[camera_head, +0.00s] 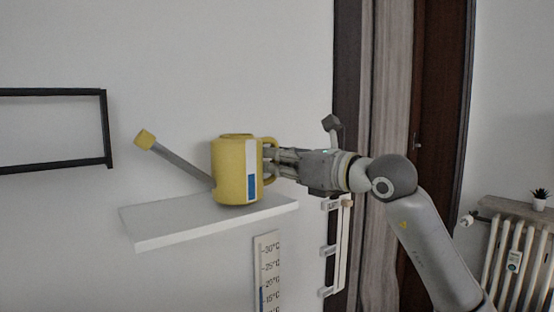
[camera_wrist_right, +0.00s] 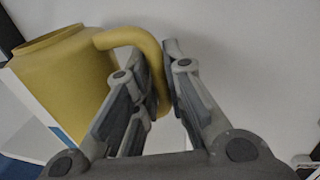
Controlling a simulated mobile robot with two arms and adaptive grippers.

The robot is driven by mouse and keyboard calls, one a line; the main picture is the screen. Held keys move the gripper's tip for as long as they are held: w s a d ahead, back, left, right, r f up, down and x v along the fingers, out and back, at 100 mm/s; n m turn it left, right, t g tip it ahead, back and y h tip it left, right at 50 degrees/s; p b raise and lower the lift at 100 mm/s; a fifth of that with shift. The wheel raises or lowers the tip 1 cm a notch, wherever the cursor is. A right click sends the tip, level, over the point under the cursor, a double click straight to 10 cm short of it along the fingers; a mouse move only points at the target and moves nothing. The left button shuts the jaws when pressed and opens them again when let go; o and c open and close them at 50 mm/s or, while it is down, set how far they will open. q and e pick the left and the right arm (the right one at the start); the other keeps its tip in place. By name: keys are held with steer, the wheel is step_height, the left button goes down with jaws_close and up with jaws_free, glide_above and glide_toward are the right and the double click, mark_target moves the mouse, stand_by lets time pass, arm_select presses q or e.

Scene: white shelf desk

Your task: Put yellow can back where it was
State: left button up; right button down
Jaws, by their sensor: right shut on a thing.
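The yellow can (camera_head: 229,172) is a watering can with a long grey spout, a yellow tip, and a white and blue panel on its side. It is upright at the white wall shelf (camera_head: 165,222); I cannot tell whether its base touches the shelf. Its spout points left. My right gripper (camera_head: 275,162) reaches in from the right and is shut on the can's handle. In the right wrist view the can (camera_wrist_right: 65,72) is at the left, and its handle runs between the fingers of my right gripper (camera_wrist_right: 167,60). My left gripper is not in view.
A black frame (camera_head: 107,130) hangs on the wall at the left. A thermometer board (camera_head: 267,270) hangs below the shelf. A small white rack (camera_head: 338,245) is beneath my right wrist. A radiator (camera_head: 512,260) with a potted plant (camera_head: 540,196) stands at the far right. The shelf's left part is bare.

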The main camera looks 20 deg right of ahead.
steer(key=shift+s+f, duration=0.1)
steer(key=shift+f, duration=0.25)
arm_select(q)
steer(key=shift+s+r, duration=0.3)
arm_select(e)
steer(key=shift+f, duration=0.2)
steer(key=c, duration=1.5)
jaws_free()
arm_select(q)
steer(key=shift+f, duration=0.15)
